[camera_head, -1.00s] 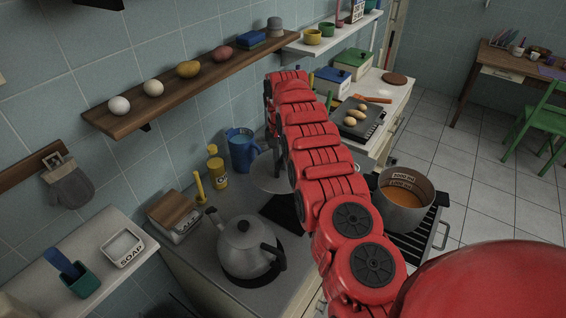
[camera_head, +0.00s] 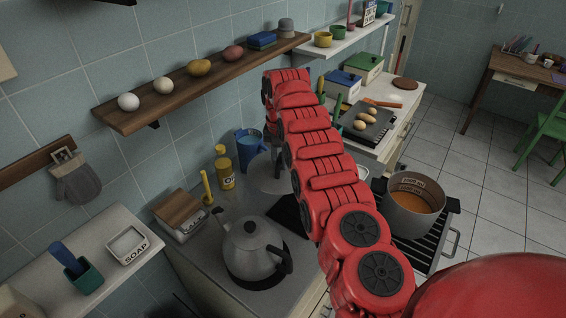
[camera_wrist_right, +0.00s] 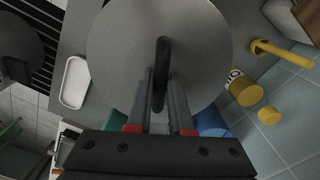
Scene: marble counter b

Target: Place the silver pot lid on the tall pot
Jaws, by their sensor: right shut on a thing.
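The silver pot lid (camera_head: 266,172) is a grey disc with a black loop handle. In the head view my red right arm covers part of it, and my gripper is hidden behind the arm. In the right wrist view my right gripper (camera_wrist_right: 161,88) is shut on the handle, with a finger on each side, and the lid (camera_wrist_right: 115,45) spreads out beyond it. The tall pot (camera_head: 408,215) is grey with black handles and orange liquid inside. It stands open on the black stove grate, to the right of my arm. My left gripper is out of view.
A kettle (camera_head: 254,250) stands on the counter in front of the lid. A blue jug (camera_head: 250,150) and a yellow bottle (camera_head: 224,170) stand close to the lid by the wall. A tray with potatoes (camera_head: 368,118) lies behind the stove. A wooden shelf (camera_head: 180,101) hangs above.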

